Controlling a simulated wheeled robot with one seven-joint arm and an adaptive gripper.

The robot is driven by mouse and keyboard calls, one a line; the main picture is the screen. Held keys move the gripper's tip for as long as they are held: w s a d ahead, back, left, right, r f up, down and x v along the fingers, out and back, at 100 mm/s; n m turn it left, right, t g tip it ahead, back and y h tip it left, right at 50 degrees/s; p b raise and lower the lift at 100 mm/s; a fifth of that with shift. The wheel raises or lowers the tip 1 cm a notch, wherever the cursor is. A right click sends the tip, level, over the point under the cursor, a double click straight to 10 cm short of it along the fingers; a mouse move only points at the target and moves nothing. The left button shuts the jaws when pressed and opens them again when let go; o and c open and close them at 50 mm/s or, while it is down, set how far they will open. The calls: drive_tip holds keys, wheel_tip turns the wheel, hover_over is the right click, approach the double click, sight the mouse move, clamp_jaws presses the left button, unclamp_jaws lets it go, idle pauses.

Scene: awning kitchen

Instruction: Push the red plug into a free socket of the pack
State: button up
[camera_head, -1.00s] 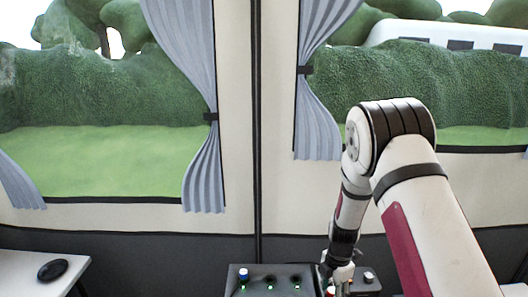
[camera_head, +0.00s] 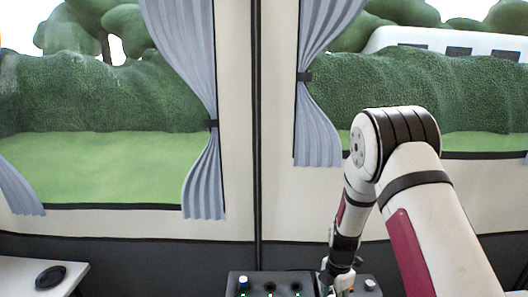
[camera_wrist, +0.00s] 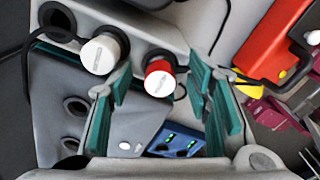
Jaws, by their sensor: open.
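The red plug (camera_wrist: 160,78), with a white round end, stands up from a grey surface in the wrist view. My gripper (camera_wrist: 158,88) is open, its teal fingers on either side of the red plug, with gaps showing. In the head view my gripper (camera_head: 338,280) is low, at the right end of the pack (camera_head: 257,278). The pack is a dark block cut by the bottom edge, with a blue-and-white plug (camera_head: 243,283) at its left, dark round sockets (camera_head: 270,286) to the right and green lights. The red plug cannot be made out in the head view.
A white plug (camera_wrist: 102,52) stands left of the red plug in the wrist view. Dark round holes (camera_wrist: 75,105) lie at left. A red case (camera_wrist: 275,42) is at upper right, and a blue unit with green lights (camera_wrist: 178,140) below. A table with a black mouse (camera_head: 50,276) is far left.

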clamp_jaws()
drive_tip(key=shift+r, duration=0.1)
drive_tip(key=shift+r+p, duration=0.6)
drive_tip(key=shift+r, duration=2.3)
